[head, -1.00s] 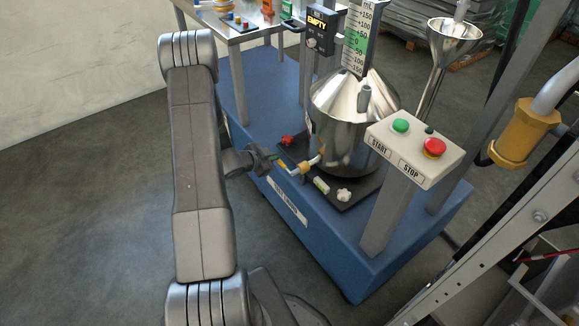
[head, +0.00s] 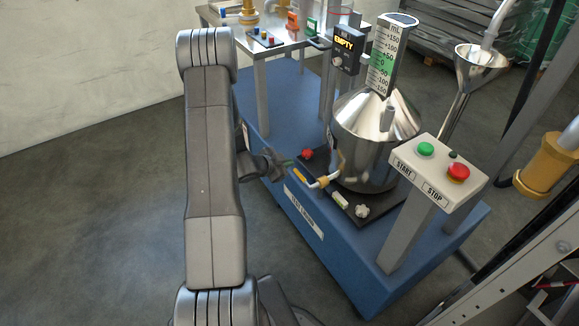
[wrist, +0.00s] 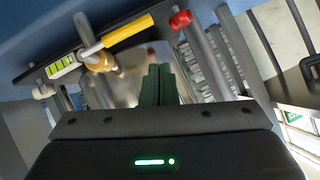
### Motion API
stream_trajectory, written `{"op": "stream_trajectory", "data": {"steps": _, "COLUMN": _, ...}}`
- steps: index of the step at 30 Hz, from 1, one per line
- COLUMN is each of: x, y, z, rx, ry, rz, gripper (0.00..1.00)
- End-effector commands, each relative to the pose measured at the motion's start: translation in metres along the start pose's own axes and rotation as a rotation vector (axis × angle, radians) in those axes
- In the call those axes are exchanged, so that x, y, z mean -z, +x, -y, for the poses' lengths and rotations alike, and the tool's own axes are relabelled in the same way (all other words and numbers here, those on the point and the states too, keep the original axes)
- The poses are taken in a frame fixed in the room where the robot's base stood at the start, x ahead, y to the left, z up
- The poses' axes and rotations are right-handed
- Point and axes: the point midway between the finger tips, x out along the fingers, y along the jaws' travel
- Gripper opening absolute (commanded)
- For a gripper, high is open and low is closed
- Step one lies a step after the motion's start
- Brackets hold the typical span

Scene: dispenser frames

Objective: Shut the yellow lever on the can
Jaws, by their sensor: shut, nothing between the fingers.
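The metal can (head: 352,150) stands on a dark plate on the blue base, with a brass valve (head: 322,182) on its lower outlet pipe. The yellow lever (head: 300,175) sticks out from the valve toward my gripper. In the wrist view the shut fingers (wrist: 158,82) stand apart from the lever in the picture.
A red knob (head: 307,154) sits beside the lever and shows right of my fingers in the wrist view (wrist: 181,19). A small level (head: 340,200) and white knob (head: 362,211) lie on the plate's near side. A START/STOP box (head: 432,173) stands at right. Floor at left is clear.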

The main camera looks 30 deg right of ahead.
Motion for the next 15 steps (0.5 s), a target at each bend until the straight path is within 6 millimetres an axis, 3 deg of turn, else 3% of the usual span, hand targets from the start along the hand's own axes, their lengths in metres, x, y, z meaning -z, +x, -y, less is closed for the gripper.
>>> {"op": "stream_trajectory", "data": {"steps": 6, "x": -0.003, "y": -0.050, "z": 0.012, "rx": 0.004, "ry": -0.002, "rz": 0.000, "gripper": 0.00}}
{"op": "stream_trajectory", "data": {"steps": 15, "x": -0.004, "y": -0.080, "z": 0.017, "rx": 0.001, "ry": -0.001, "rz": 0.000, "gripper": 0.00}}
